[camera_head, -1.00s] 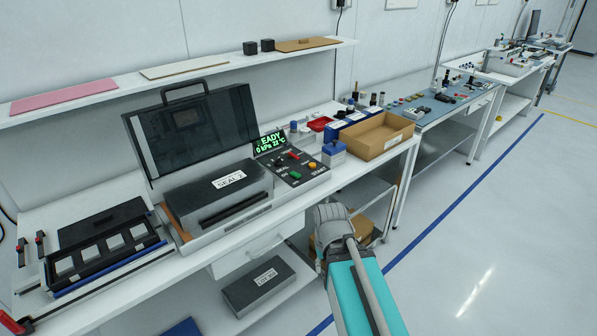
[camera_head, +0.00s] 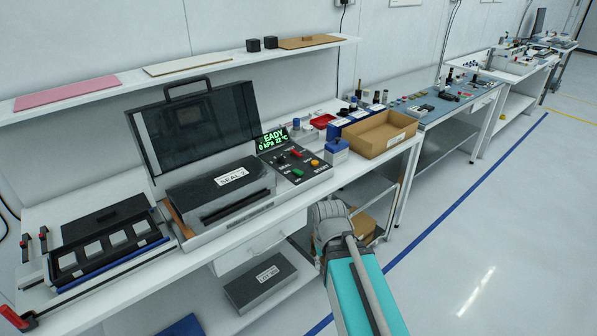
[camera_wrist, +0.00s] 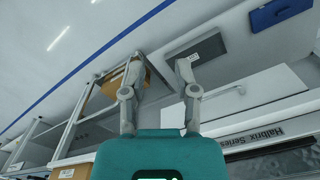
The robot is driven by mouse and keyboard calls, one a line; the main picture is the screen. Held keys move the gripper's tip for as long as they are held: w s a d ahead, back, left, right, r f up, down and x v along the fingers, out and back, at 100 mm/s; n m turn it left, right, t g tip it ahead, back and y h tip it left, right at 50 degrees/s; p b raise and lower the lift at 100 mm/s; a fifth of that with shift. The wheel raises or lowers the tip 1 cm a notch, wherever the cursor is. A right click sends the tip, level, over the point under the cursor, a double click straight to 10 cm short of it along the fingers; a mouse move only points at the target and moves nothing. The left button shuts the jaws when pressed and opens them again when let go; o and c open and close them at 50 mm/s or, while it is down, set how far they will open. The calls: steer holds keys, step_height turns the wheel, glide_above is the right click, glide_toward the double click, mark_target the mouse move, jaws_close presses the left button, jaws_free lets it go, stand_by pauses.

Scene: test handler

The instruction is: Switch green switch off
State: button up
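The green switch (camera_head: 298,173) is on the dark control panel (camera_head: 316,179) at the right of the sealing machine, in the head view. A red switch (camera_head: 295,153) and an orange button (camera_head: 314,162) are on the same panel. Whether the green switch is on or off is too small to tell. The panel is not in the wrist view.
The machine's dark lid (camera_head: 195,125) stands open behind the SEAL-2 block (camera_head: 225,190). A display (camera_head: 272,140) reads READY. A blue container (camera_head: 336,151) and a cardboard box (camera_head: 380,136) stand right of the panel. Open floor (camera_head: 480,230) lies to the right.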

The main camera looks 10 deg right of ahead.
steer(key=shift+w+r, duration=0.1)
steer(key=shift+w, duration=0.25)
steer(key=c, duration=0.4)
steer(key=w+r+n+t+p, duration=0.1)
steer(key=w+r+p, duration=0.1)
steer(key=w, duration=0.5)
steer(key=w+r+n+t+y+p, duration=0.1)
steer(key=w+r+p, duration=0.1)
steer(key=w, duration=0.5)
steer(key=w+r+n+t+y+p, duration=0.1)
steer(key=w+r+p, duration=0.1)
steer(key=w, duration=0.6)
steer(key=shift+d+r+n, duration=0.15)
steer(key=shift+r+n, duration=0.15)
steer(key=shift+r, duration=0.35)
jaws_close()
steer(key=w+d+r+n+t+p, duration=0.1)
steer(key=w+r+p, duration=0.1)
steer(key=w, duration=0.6)
steer(key=w+d+r+n+t+y+p, duration=0.1)
steer(key=w+r, duration=0.3)
steer(key=w, duration=0.5)
steer(key=shift+d+r+t+p, duration=0.3)
steer(key=shift+t+p, duration=0.2)
steer(key=shift+p, duration=0.35)
